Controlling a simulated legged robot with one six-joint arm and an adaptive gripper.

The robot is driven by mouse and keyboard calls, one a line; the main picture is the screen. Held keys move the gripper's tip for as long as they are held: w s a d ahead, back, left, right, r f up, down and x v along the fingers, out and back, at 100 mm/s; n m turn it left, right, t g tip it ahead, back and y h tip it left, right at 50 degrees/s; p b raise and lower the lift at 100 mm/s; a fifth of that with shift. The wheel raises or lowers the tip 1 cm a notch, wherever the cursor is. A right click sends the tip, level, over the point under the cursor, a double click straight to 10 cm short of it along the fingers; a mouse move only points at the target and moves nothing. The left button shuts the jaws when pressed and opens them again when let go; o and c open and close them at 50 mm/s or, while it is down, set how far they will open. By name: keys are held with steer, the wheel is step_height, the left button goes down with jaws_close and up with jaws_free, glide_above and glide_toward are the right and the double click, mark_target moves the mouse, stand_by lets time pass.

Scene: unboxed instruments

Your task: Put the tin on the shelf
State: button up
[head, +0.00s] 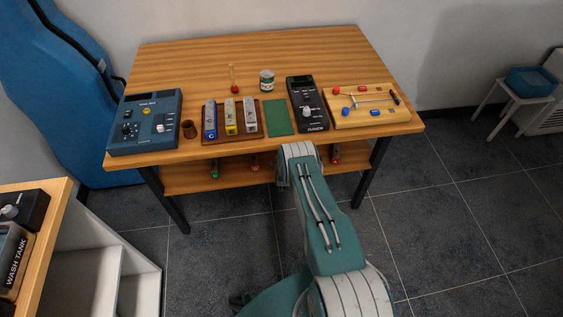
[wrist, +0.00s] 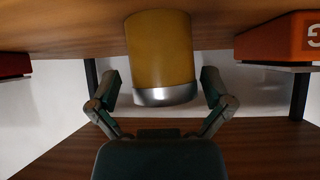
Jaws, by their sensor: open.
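In the wrist view, which appears upside down, a yellow tin (wrist: 160,45) with a silver rim stands on the wooden lower shelf (wrist: 75,40). My gripper (wrist: 163,85) is open, with one finger on each side of the tin's silver-rimmed end and visible gaps beside it. In the head view the gripper and this tin are hidden behind my arm, which reaches to the front edge of the table over the lower shelf (head: 195,180). A second can, small with a pale and green label (head: 267,80), stands on the tabletop.
An orange box (wrist: 280,38) and a red object (wrist: 14,65) sit on the shelf either side of the tin. The tabletop (head: 180,65) holds a blue device (head: 145,120), a black meter (head: 307,103) and a wooden board (head: 372,118). Table legs (head: 168,198) flank the shelf.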

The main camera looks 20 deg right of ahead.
steer(key=shift+r, duration=0.1)
steer(key=v, duration=1.2)
stand_by(0.5)
